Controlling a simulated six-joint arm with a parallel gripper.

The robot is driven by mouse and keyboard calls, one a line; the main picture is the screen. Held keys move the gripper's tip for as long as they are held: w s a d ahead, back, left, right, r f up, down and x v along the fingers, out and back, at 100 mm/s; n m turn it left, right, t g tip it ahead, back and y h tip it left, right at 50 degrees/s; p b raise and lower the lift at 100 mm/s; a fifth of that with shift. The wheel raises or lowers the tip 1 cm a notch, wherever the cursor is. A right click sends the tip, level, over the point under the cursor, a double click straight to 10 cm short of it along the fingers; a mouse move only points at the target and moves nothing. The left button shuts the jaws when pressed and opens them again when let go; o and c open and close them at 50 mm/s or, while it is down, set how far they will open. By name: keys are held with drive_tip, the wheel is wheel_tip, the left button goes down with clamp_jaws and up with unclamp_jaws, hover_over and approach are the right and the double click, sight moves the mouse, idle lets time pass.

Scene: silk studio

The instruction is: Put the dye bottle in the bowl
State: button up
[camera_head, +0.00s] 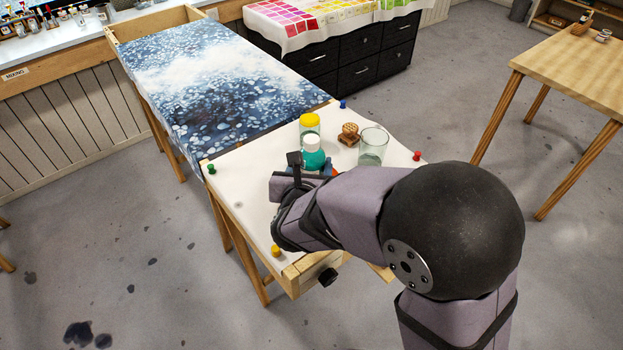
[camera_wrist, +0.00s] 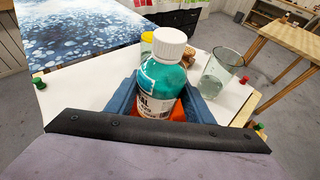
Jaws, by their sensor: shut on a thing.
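The dye bottle is teal with a white cap. It stands upright near the middle of the white-topped table in the head view (camera_head: 314,159) and fills the centre of the wrist view (camera_wrist: 162,78). My gripper (camera_wrist: 160,100) is shut on it, with blue fingers on either side of its body. In the head view my gripper (camera_head: 313,168) is partly hidden by my arm. Something orange-red (camera_wrist: 178,112) shows low behind the bottle; I cannot tell what it is. I cannot make out a bowl. I cannot tell whether the bottle's base touches the table.
A yellow-lidded jar (camera_head: 309,123) stands just behind the bottle. A clear glass (camera_head: 373,147) and a small brown carved wooden item (camera_head: 349,134) stand to its right. Coloured pins, such as the green one (camera_head: 211,169), mark the table's edges. The left part of the white top (camera_head: 237,190) is clear.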

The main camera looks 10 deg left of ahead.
drive_tip(key=shift+f, duration=2.3)
drive_tip(key=shift+f+b, duration=0.2)
drive_tip(key=shift+b, duration=0.1)
drive_tip(key=o, duration=1)
drive_tip(key=shift+c, duration=0.2)
drive_tip(key=shift+r, duration=0.1)
drive_tip(key=shift+r+p, duration=0.1)
drive_tip(key=shift+p, duration=0.2)
drive_tip(key=v, duration=1.2)
